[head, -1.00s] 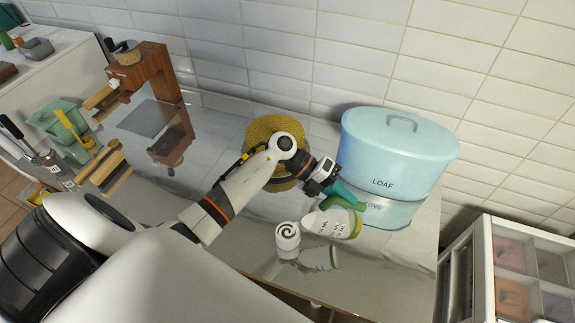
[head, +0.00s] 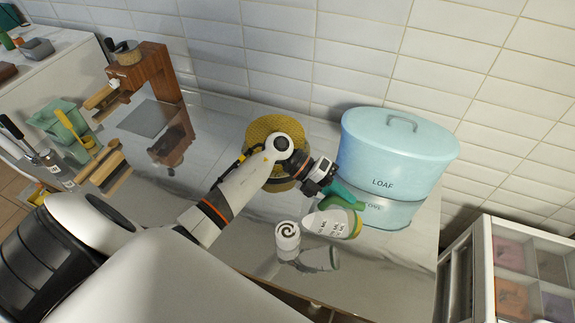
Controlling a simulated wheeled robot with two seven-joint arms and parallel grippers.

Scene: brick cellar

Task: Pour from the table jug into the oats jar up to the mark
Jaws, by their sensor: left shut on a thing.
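My left gripper (head: 329,188) is shut on a white jug (head: 330,223) with dark lettering, a green part on top and a green and yellow end. The jug is tipped far over on its side above the glossy table, its green end to the right. A small white jar (head: 287,231) with a dark swirl stands just left of the jug's left end. I take it for the oats jar. Its fill level and mark cannot be made out, and no stream shows between the two. My right gripper is not in view.
A blue LOAF tin (head: 398,150) stands right behind the jug. A round yellow woven thing (head: 262,130) lies behind my left arm. A wooden stand (head: 150,75) and a green container (head: 58,117) are at left. A divided case (head: 515,265) is at lower right.

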